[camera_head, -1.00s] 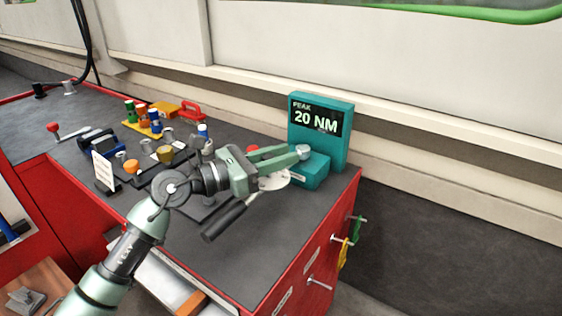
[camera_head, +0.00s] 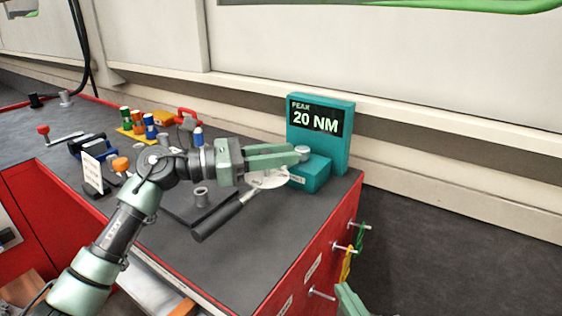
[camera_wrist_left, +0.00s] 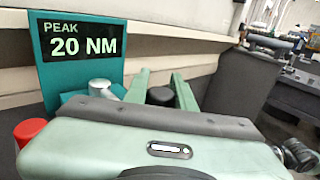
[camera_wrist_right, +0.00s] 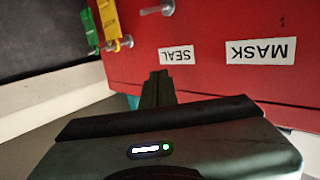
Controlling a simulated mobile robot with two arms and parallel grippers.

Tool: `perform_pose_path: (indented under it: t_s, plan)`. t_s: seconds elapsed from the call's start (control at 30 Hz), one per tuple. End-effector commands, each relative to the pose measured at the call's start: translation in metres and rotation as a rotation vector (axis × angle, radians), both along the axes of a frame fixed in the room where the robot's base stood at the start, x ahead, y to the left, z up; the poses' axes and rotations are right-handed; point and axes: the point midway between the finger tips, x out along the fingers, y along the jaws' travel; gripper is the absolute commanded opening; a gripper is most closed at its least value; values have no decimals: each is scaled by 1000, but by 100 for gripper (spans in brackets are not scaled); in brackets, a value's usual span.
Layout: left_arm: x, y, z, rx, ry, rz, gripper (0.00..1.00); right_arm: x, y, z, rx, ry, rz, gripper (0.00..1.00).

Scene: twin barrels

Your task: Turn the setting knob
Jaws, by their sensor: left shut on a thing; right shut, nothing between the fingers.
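A teal tester (camera_head: 338,150) stands at the bench's right end, its screen reading "PEAK 20 NM"; it also shows in the left wrist view (camera_wrist_left: 110,30). A silver cylinder (camera_head: 303,151) sits on its lower block and shows left of my fingers in the left wrist view (camera_wrist_left: 100,88). My left gripper (camera_head: 296,154) reaches there, shut on a dark round knob (camera_wrist_left: 160,95) seen between its fingers. I cannot tell whether this is the setting knob. A red knob (camera_wrist_left: 30,130) is at the left edge there. A black-handled tool (camera_head: 220,217) with a pale disc (camera_head: 268,179) lies below. My right gripper (camera_wrist_right: 158,88) is shut and empty.
Coloured pots (camera_head: 138,122), a red-knobbed crank (camera_head: 44,131) and an orange knob (camera_head: 120,164) stand on the bench's left part. Pegs with yellow (camera_head: 347,263) and green (camera_head: 361,235) tags stick out of the red side. The right wrist view shows "SEAL" (camera_wrist_right: 176,55) and "MASK" (camera_wrist_right: 260,50) labels.

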Motion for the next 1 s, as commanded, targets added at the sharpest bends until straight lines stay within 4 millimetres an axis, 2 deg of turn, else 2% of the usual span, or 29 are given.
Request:
perform_pose_path:
  t_s: [0.27, 0.6, 0.8, 1.0]
  plan:
    - [-2, 0, -2, 1, 2, -94, 0, 2, 9, 58, 81, -309, 20, 0]
    - [-7, -1, -1, 0, 2, -258, 0, -17, 12, 113, 161, -606, 36, 0]
    - [-10, 0, 0, 0, 3, -386, 0, -26, 11, 129, 188, -696, 40, 0]
    - [-14, 0, 0, 0, 3, -493, 0, -28, 11, 133, 192, -713, 41, 0]
